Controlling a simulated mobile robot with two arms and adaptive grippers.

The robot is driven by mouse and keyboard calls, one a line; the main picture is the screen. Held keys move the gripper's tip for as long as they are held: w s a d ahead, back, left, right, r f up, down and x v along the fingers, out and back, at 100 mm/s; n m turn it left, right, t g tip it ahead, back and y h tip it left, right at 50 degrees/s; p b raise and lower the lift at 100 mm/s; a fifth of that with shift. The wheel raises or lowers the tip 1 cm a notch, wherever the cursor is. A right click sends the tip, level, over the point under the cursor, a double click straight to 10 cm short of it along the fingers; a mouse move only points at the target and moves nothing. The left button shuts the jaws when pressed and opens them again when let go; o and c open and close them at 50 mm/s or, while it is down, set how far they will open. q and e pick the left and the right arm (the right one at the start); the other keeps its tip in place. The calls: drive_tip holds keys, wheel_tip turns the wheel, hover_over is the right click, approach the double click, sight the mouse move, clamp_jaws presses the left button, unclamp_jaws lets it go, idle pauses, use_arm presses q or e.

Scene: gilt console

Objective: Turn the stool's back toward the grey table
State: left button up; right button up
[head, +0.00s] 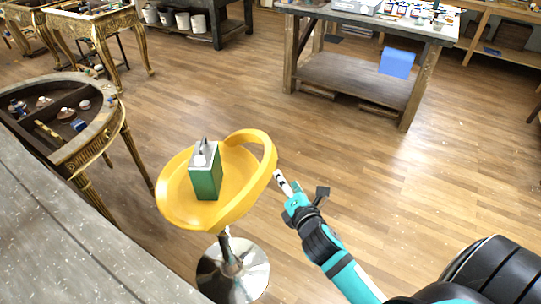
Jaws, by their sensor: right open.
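The stool has a yellow seat (178,205) on a chrome post and a round shiny base (240,284). Its raised yellow back (262,150) is a curved loop at the seat's right and far right side. A green can (206,180) with a silver top stands upright on the seat. My right gripper (302,190) is open, just right of the stool's back; one pale finger points at the loop, and I cannot tell whether it touches. A grey tabletop (50,225) fills the lower left, on the side away from the back. My left gripper is out of view.
A gilt-legged table (95,145) with small items in its top stands left of the stool. The wooden floor between is clear.

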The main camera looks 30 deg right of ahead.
approach(270, 157)
drive_tip(key=w+f, duration=0.1)
drive_tip(key=x, duration=0.6)
drive_tip(key=p+x, duration=0.1)
drive_tip(key=x, duration=0.2)
drive_tip(key=shift+w+d+f, duration=0.2)
drive_tip(key=shift+d+f, duration=0.05)
drive_tip(key=shift+d, duration=0.15)
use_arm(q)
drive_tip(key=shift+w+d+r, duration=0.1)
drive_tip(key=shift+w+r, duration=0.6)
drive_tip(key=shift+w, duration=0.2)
use_arm(e)
drive_tip(key=shift+w+f, duration=0.1)
drive_tip(key=shift+w, duration=0.35)
drive_tip(key=c, duration=1.1)
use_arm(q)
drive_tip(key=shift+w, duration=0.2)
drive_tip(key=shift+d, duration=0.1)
